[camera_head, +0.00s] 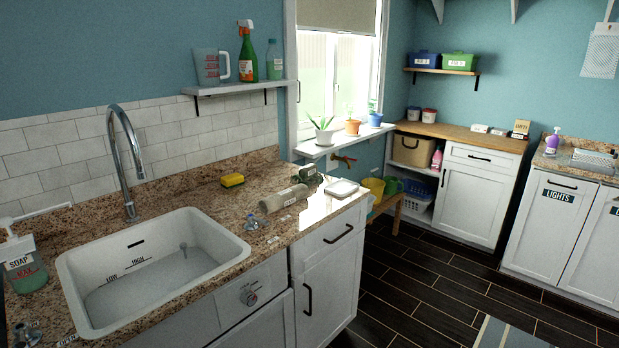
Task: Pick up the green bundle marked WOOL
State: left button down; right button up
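A dark grey-green rolled bundle (303,178) lies on the granite counter, right of the sink and near the window end. It has a small white label whose text is too small to read, so I cannot confirm that it says WOOL. A paler grey-beige roll (272,203) with a white label lies just in front of it and to the left. A white folded or flat item (341,188) lies to its right near the counter's edge. Neither of my grippers is in view.
The white sink (210,262) holds water, with a tall curved faucet (127,160) behind it. A soap bottle (25,268) stands at the left. A yellow sponge (232,180) and a metal tap handle (252,222) are on the counter (205,196). Dark floor is open at right.

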aim_at(307, 175)
jog(key=z, duration=0.3)
jog(key=i+l+z, duration=0.15)
jog(key=z, duration=0.25)
jog(key=i+z, duration=0.45)
jog(key=i, duration=3)
jog(key=i+u, duration=0.15)
jog(key=i, duration=0.55)
jog(key=i+l+u, duration=0.1)
jog(key=i, duration=0.55)
jog(key=i+u, duration=0.1)
jog(key=u, duration=1.5)
